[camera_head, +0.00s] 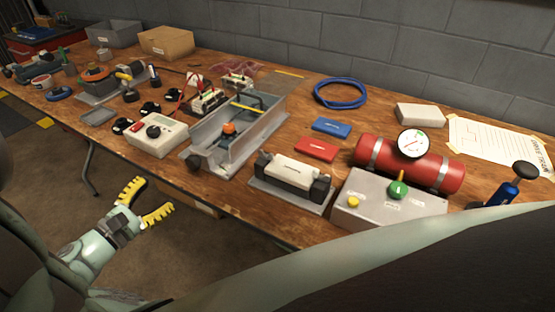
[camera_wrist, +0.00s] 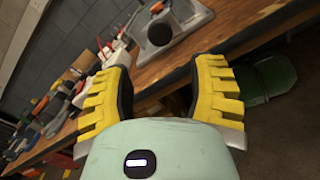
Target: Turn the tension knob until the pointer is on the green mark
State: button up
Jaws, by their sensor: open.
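My gripper (camera_head: 151,198) hangs in front of the workbench, below its front edge, with its yellow fingers spread and empty. In the wrist view my gripper (camera_wrist: 163,70) also shows open, with nothing between the fingers. A grey metal trough (camera_head: 264,139) stands on the bench, with an orange knob (camera_head: 229,128) inside and a dark round knob (camera_head: 195,162) at its near end. The dark knob (camera_wrist: 159,33) shows beyond the fingertips in the wrist view. No label says which is the tension knob. A gauge (camera_head: 412,143) on a red cylinder has a needle and a small green patch; the needle's exact reading is too small to tell.
A white meter box (camera_head: 157,135) stands left of the trough. The wooden bench edge (camera_head: 225,202) lies between my gripper and these things. The floor beside my gripper is open.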

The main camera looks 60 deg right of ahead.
aim_at(191, 166)
jog(key=shift+o, duration=1.4)
jog(key=d+n, duration=0.2)
jog(key=d, duration=0.2)
jog(key=d+n, duration=0.1)
jog(key=d, duration=0.3)
jog(key=d+n+b, duration=0.1)
jog(key=d+n, duration=0.1)
jog(key=d, duration=0.2)
jog(key=shift+w+f+n, duration=0.1)
jog(key=shift+w+n, duration=0.2)
jog(key=shift+w, duration=0.1)
jog(key=shift+c, duration=0.5)
jog(key=c, duration=1)
jog(key=shift+c, duration=0.5)
